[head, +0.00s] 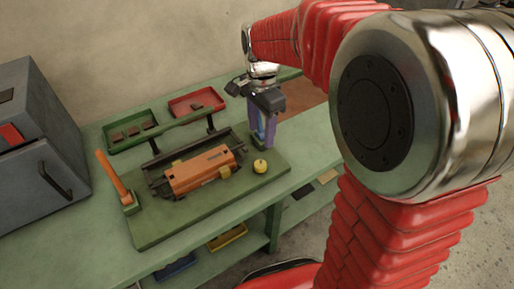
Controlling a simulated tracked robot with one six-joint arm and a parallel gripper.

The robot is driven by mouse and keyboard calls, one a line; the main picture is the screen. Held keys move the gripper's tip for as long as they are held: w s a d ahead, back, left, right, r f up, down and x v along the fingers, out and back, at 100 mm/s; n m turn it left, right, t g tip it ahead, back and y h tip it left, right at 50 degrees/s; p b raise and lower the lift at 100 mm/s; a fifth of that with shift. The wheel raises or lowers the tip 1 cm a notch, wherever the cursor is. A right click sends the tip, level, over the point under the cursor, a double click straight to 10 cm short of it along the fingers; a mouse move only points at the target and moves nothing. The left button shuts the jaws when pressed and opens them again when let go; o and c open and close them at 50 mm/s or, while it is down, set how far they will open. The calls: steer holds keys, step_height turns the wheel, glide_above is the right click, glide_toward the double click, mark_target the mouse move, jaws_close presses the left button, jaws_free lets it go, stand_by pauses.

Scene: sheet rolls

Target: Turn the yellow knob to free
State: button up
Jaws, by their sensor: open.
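The yellow knob (260,166) stands on the right part of a green board (165,224), near the board's right end. It looks small and round, and its marking is too small to read. My gripper (262,138) points down behind the knob, close to its upper side in the picture, and looks apart from it. The gripper is open; its fingers are small here and the gap is hard to make out. A purple-blue upright part shows at the gripper, and I cannot tell what it is.
An orange block (200,172) lies in a dark cradle left of the knob. An orange lever (113,173) stands at the board's left. A green tray (130,130) and a red tray (197,103) sit behind. A grey cabinet (38,140) stands at far left.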

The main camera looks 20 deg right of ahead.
mark_target(261, 164)
steer(key=shift+w+f, duration=0.15)
step_height(261, 164, down, 14)
steer(key=shift+r, duration=0.15)
stand_by(0.8)
steer(key=shift+c, duration=0.4)
steer(key=c, duration=1)
steer(key=shift+o, duration=0.2)
